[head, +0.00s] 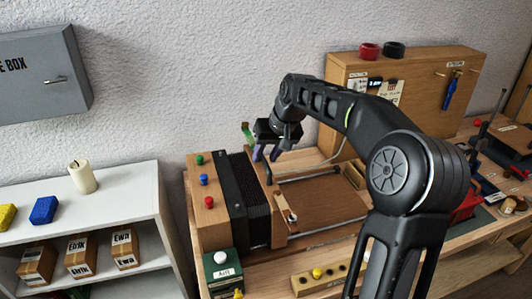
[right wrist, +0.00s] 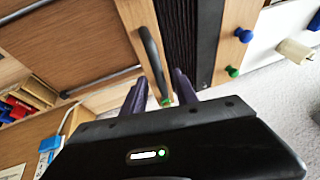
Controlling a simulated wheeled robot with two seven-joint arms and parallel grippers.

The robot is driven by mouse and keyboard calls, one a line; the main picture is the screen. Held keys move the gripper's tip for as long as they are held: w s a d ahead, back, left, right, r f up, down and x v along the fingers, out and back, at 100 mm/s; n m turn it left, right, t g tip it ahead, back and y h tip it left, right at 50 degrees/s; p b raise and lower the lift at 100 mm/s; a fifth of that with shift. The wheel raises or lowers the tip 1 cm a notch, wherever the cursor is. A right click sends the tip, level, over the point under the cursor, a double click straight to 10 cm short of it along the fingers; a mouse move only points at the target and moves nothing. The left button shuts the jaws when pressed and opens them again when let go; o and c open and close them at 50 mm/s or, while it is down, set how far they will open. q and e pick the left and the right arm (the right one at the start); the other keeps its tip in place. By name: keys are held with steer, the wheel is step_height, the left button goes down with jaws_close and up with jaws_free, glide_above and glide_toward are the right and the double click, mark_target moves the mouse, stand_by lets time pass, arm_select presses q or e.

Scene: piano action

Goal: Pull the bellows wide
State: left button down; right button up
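The bellows (head: 255,205) is a black pleated block between a wooden end with coloured knobs on the left and a wooden board (head: 280,208) on the right. Its pleats sit close together; they also show in the right wrist view (right wrist: 177,25). A black bar handle (right wrist: 148,50) stands on the board; its upper part shows in the head view (head: 268,174). My right gripper (head: 267,154) is over the far end of the handle. Its two purple fingers (right wrist: 160,88) are apart, with the handle's end seen between them; contact is unclear. My left gripper is out of view.
Metal rails (head: 325,232) run right of the board over a wooden bed. A green box with a white knob (head: 221,268) stands at the front. A wooden cabinet (head: 345,75) stands behind, and a white shelf (head: 120,195) is at the left.

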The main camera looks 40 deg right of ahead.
steer(key=shift+c, duration=0.4)
jaws_close()
stand_by(1.0)
